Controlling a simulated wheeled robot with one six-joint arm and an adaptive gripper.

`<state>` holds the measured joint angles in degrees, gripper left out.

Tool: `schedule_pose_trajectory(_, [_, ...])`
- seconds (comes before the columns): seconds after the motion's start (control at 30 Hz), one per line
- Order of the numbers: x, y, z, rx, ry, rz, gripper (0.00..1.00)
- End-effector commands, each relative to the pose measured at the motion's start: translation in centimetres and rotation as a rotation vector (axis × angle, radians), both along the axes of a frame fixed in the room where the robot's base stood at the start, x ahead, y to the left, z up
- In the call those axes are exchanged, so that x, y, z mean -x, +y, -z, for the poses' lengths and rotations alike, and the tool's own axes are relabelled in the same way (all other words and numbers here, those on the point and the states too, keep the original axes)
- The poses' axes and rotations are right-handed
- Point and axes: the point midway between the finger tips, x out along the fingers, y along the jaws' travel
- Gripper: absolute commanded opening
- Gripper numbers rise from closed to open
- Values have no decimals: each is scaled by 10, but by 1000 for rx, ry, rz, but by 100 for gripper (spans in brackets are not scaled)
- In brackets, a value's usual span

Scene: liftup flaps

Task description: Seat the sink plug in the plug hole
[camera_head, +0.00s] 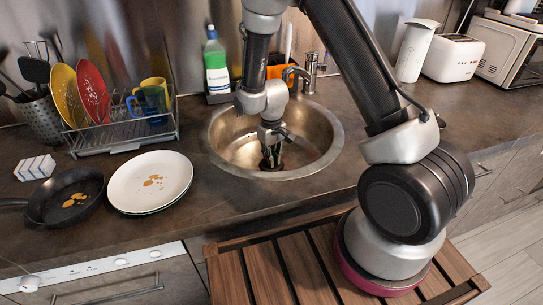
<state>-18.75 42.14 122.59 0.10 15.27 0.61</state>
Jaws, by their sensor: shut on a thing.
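The round metal sink (315,133) is set in the countertop, in the middle of the head view. My gripper (270,157) points down into the bowl, with its fingertips low, close to the bottom. It is shut on the sink plug (270,164), which shows only as a small dark patch at the fingertips. The plug hole is hidden or too dark to make out beneath the gripper. I cannot tell whether the plug touches the bottom or sits in the hole.
The tap (310,72) stands behind the sink, beside an orange holder (281,68) and a green soap bottle (215,62). A dish rack (120,135), stained white plate (150,180) and pan (65,197) are left. A white jug (415,50) and toaster (453,58) stand right.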

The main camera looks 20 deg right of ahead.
Motion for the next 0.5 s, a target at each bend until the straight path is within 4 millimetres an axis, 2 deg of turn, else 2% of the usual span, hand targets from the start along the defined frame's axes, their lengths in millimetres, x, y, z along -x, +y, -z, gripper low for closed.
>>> schedule_pose_trajectory(0.5, [0,0,13,0,0,0,0])
